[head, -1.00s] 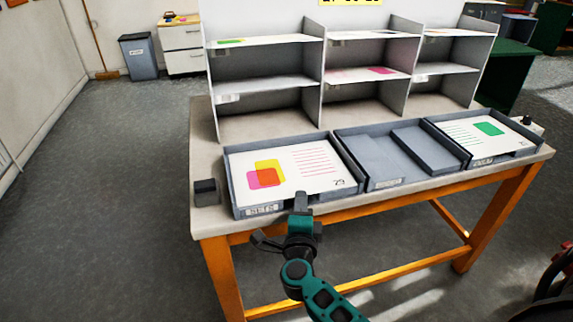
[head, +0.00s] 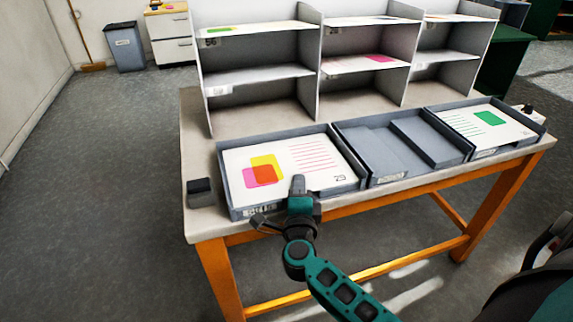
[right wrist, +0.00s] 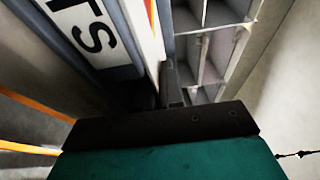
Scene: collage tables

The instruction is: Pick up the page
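The likely page (head: 307,157) is a white sheet with overlapping pink, yellow and orange squares, red lines and the number 29. It lies in the left tray (head: 222,178) on the table. My right gripper (head: 298,184) is at the tray's front edge, its tip overlapping the front of the page. In the right wrist view, the fingers (right wrist: 172,88) are close to the page's edge (right wrist: 152,20) and the tray's label (right wrist: 85,30). Whether they grip the page is hidden. My left gripper is not in view.
A middle tray (head: 375,160) looks empty. A right tray holds a sheet with a green patch (head: 489,118). A shelf unit (head: 312,75) with several compartments stands behind. A small dark block (head: 199,192) sits at the table's left corner. Floor to the left is open.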

